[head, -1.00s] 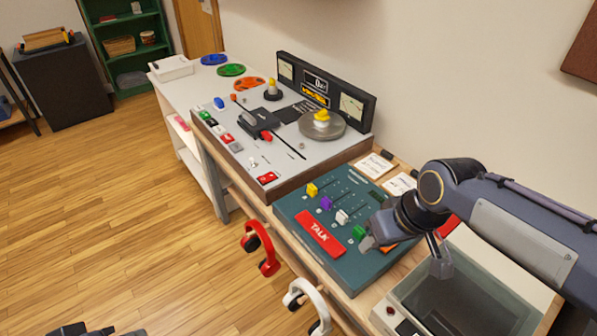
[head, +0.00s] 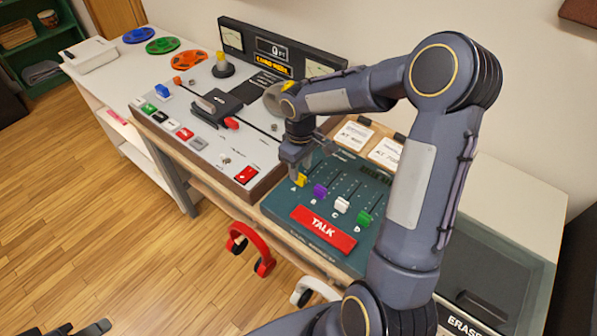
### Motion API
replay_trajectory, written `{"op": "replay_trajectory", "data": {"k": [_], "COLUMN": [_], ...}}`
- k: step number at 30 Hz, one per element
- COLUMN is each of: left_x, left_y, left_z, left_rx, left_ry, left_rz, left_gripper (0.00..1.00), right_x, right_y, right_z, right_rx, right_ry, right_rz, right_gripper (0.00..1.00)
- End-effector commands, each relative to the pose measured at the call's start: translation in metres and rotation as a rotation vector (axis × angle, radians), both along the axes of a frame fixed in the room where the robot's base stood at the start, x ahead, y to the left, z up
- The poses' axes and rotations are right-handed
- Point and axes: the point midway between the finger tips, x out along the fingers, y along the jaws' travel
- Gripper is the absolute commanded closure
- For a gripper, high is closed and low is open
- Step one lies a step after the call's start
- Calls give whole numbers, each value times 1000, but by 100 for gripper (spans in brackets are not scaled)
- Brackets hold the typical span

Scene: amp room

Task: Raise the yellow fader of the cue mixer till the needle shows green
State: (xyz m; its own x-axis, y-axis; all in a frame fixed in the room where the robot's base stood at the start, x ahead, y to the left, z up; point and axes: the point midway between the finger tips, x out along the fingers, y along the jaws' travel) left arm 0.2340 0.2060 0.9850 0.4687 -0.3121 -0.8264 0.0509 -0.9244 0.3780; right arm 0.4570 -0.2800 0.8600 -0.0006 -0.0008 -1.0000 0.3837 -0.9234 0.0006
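The cue mixer (head: 285,207) is a teal panel with a red TALK bar. Its yellow fader (head: 300,180) is at the left end of a row with purple (head: 320,191), white (head: 342,205) and green (head: 364,217) faders. My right gripper (head: 308,160) appears open, pointing down just above and behind the yellow fader; I cannot tell whether it touches. The upper part of the yellow fader's slot is hidden by the gripper. Dark parts of my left gripper (head: 80,329) show at the bottom left edge.
The tape deck (head: 205,165) stands left of the mixer, with a left meter (head: 232,39) and a right meter (head: 317,68) partly covered by my arm. Needle colours are too small to read. Red headphones (head: 262,262) and white headphones (head: 305,290) hang in front.

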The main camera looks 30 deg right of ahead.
Motion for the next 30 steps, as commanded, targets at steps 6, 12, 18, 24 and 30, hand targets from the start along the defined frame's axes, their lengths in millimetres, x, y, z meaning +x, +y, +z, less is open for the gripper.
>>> {"op": "replay_trajectory", "data": {"k": [6,12,18,24,30], "left_x": [0,0,0,0,0], "left_y": [0,0,0,0,0], "left_z": [0,-1,-1,-1,-1], "left_rx": [0,0,0,0,0], "left_ry": [0,0,0,0,0], "left_rz": [0,0,0,0,0], "left_gripper": [64,64,64,64,64], "right_x": [-1,-1,0,0,0], "right_y": [0,0,0,0,0], "right_z": [-26,-32,-32,-31,-31], "right_rx": [1,1,1,1,0], "right_ry": [2,0,-1,-1,-1], "right_rz": [-1,-2,-2,-1,-1], "right_gripper": [61,61,68,94,100]}}
